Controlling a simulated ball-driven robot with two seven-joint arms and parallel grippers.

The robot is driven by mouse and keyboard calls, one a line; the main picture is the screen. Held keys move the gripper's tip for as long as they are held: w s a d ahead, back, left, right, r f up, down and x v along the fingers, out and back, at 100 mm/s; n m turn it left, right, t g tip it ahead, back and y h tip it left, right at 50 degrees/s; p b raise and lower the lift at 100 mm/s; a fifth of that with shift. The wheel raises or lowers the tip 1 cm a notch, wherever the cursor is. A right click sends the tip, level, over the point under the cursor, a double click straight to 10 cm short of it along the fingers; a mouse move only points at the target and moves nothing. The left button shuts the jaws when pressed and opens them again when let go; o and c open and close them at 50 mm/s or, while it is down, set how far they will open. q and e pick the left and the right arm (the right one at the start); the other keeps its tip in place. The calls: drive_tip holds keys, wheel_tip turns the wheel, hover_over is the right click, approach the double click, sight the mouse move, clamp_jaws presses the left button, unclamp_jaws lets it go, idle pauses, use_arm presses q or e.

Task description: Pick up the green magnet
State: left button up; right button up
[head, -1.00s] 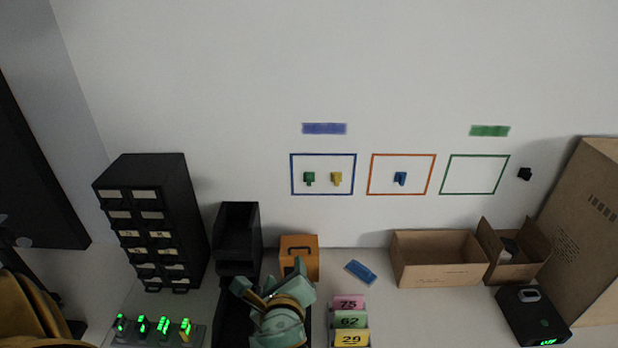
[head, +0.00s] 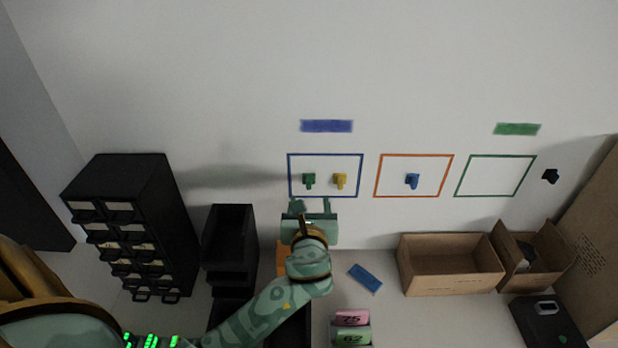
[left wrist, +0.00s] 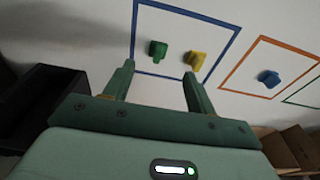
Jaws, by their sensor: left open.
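The green magnet (head: 309,180) is on the white wall inside the blue-outlined square (head: 289,176), left of the yellow magnet (head: 340,180). My left gripper (head: 312,204) is open and empty just below the two magnets, its fingers pointing up at the wall. In the left wrist view, the green magnet (left wrist: 158,49) shows beyond the left fingertip and the yellow magnet (left wrist: 194,60) beyond the right one. The fingers (left wrist: 157,72) appear apart from both magnets. My right gripper is not in view.
A blue magnet (head: 412,181) is in the orange square (head: 376,176); the green square (head: 458,176) is empty. Below are a black drawer cabinet (head: 130,225), black bins (head: 229,235), a blue flat item (head: 365,278) and an open carton (head: 450,285). The wall around the magnets is clear.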

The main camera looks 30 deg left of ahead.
sight(309, 183)
use_arm(q)
drive_tip(key=x, duration=0.9)
drive_tip(key=shift+w+a+f, duration=0.25)
drive_tip(key=shift+a+f, duration=0.05)
drive_tip(key=shift+s+r, duration=0.1)
drive_tip(key=c, duration=1)
